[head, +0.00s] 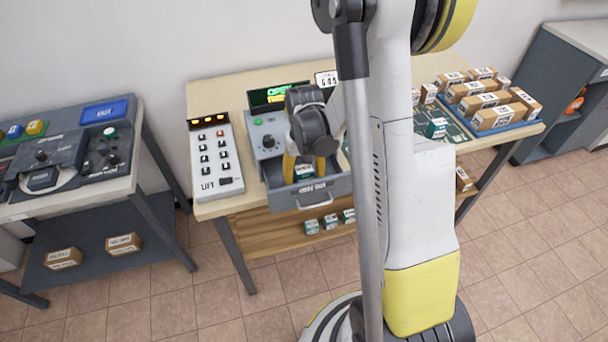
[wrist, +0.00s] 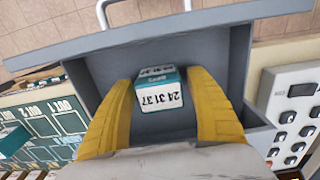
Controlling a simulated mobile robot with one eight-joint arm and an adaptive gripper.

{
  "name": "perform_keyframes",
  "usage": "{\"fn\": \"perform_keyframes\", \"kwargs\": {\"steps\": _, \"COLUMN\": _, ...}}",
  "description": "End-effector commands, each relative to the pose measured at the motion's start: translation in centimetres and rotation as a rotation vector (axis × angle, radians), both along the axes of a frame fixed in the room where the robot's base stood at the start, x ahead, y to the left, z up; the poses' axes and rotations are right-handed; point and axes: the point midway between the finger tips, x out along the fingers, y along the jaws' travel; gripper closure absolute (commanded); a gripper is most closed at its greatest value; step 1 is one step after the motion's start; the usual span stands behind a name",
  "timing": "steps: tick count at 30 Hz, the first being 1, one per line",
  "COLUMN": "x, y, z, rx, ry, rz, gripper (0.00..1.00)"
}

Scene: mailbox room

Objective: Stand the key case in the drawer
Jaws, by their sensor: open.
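The key case (wrist: 160,98) is a small box with a teal top and a white label reading "24 31 37", upside down in the wrist view.
A white button panel (head: 216,158) stands left of the drawer unit, with a lit green display (head: 278,95) behind. A marked board (wrist: 40,125) lies on the other side. Boxes fill a blue tray (head: 505,127) at right. Several teal-and-white cases (head: 312,227) sit on the lower shelf.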

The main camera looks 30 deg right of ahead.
Motion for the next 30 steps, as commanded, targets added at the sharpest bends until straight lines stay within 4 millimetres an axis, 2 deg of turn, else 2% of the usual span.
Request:
{"fn": "perform_keyframes", "kwargs": {"steps": 12, "x": 0.0, "y": 0.0, "z": 9.1, "rx": 0.000, "ry": 0.000, "rz": 0.000, "gripper": 0.35}}
{"fn": "perform_keyframes", "kwargs": {"steps": 15, "x": 0.0, "y": 0.0, "z": 10.6, "rx": 0.000, "ry": 0.000, "rz": 0.000, "gripper": 0.35}}
{"fn": "perform_keyframes", "kwargs": {"steps": 20, "x": -0.1, "y": 0.1, "z": 12.1, "rx": -0.001, "ry": -0.004, "rz": 0.002, "gripper": 0.35}}
{"fn": "perform_keyframes", "kwargs": {"steps": 23, "x": -0.4, "y": 1.0, "z": 13.5, "rx": -0.009, "ry": -0.031, "rz": 0.016, "gripper": 0.35}}
{"fn": "perform_keyframes", "kwargs": {"steps": 26, "x": -1.3, "y": 2.8, "z": 16.1, "rx": -0.026, "ry": -0.093, "rz": 0.048, "gripper": 0.35}}
{"fn": "perform_keyframes", "kwargs": {"steps": 30, "x": -3.6, "y": 6.1, "z": 20.3, "rx": -0.054, "ry": -0.224, "rz": 0.109, "gripper": 0.35}}
